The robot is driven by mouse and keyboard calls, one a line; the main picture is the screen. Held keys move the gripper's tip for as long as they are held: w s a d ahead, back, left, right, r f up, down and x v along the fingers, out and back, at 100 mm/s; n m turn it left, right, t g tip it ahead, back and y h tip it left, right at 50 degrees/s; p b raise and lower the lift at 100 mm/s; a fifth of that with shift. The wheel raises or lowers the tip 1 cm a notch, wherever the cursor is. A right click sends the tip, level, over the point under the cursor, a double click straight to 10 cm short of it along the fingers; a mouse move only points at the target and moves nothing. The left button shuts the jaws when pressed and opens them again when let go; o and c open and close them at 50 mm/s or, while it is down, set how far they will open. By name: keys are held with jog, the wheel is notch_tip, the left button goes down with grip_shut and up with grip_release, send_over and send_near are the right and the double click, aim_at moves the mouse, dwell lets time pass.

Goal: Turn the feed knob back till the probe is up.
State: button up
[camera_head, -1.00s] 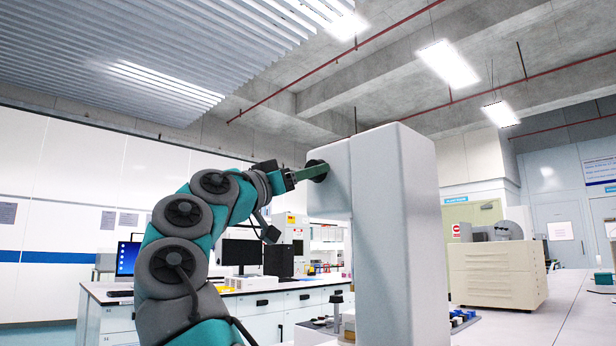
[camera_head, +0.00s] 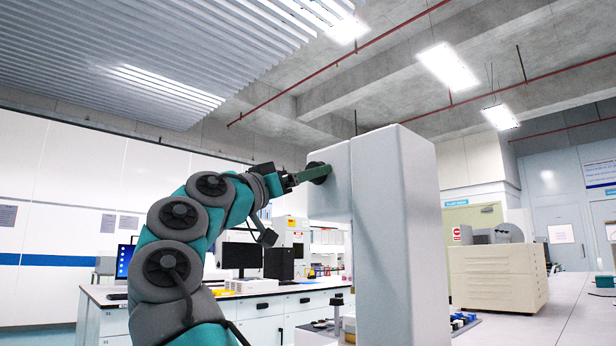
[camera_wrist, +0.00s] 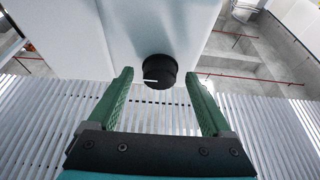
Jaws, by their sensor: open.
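The insertion tester is a tall pale grey column (camera_head: 395,235) with a head (camera_head: 331,182) jutting out to the left. The black feed knob (camera_head: 317,172) is on the head's left face. In the wrist view the round black knob (camera_wrist: 160,71) carries a white mark line pointing left, nearly level. My gripper (camera_head: 305,175) reaches the knob from the left. In the wrist view its green fingers (camera_wrist: 160,82) are spread wide on either side of the knob, with a gap on both sides. The probe cannot be made out in either view.
A dark base with small parts (camera_head: 322,326) sits below the head, partly hidden by the column. A white bench (camera_head: 560,300) runs to the right with a beige drawer cabinet (camera_head: 497,277). A desk with a monitor (camera_head: 241,255) stands behind my arm.

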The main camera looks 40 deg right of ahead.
jog(key=b+v, duration=0.2)
jog(key=v, duration=0.5)
jog(key=shift+f, duration=0.1)
